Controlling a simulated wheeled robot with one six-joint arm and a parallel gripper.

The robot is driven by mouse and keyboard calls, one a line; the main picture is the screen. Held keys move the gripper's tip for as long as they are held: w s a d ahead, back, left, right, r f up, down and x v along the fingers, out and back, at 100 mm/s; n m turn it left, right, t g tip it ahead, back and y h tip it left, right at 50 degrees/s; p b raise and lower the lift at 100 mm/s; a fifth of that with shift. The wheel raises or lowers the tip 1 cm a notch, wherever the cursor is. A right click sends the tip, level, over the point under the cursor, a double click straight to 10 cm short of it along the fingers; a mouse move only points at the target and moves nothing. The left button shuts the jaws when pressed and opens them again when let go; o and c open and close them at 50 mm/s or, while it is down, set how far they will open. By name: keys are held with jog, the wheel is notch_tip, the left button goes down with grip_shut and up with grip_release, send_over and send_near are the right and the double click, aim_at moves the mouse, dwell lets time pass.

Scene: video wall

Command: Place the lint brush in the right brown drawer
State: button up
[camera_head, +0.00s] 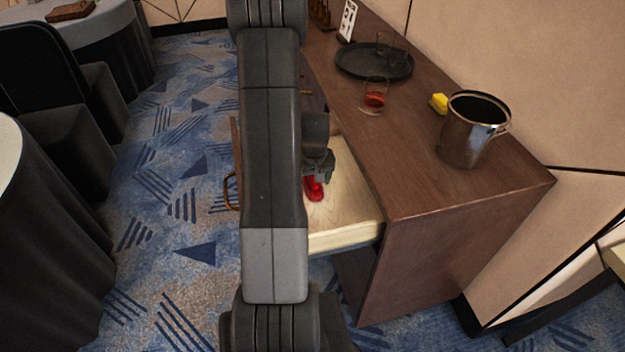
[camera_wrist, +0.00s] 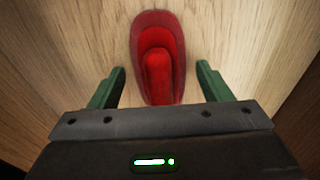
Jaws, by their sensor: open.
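The red lint brush (camera_wrist: 158,62) lies on the light wooden bottom of the open drawer (camera_wrist: 60,50) in the wrist view. In the head view the brush (camera_head: 313,189) shows as a small red shape just below my gripper (camera_head: 318,175). The pulled-out brown drawer (camera_head: 345,222) has a pale inside, and my arm hides much of it. In the wrist view my gripper (camera_wrist: 160,82) is open, its green fingers on either side of the brush's near end, with gaps between fingers and brush.
The brown cabinet top (camera_head: 425,185) carries a metal bucket (camera_head: 462,150), a yellow item (camera_head: 439,103), a glass with red drink (camera_head: 375,93) and a dark round tray (camera_head: 355,65). Black chairs (camera_head: 50,85) and draped tables stand at left. Carpet (camera_head: 170,200) between is clear.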

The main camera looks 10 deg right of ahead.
notch_tip(320, 180, up, 12)
jog(key=s, duration=0.1)
jog(key=shift+s+r, duration=0.15)
jog(key=shift+s, duration=0.1)
jog(key=shift+o, duration=0.5)
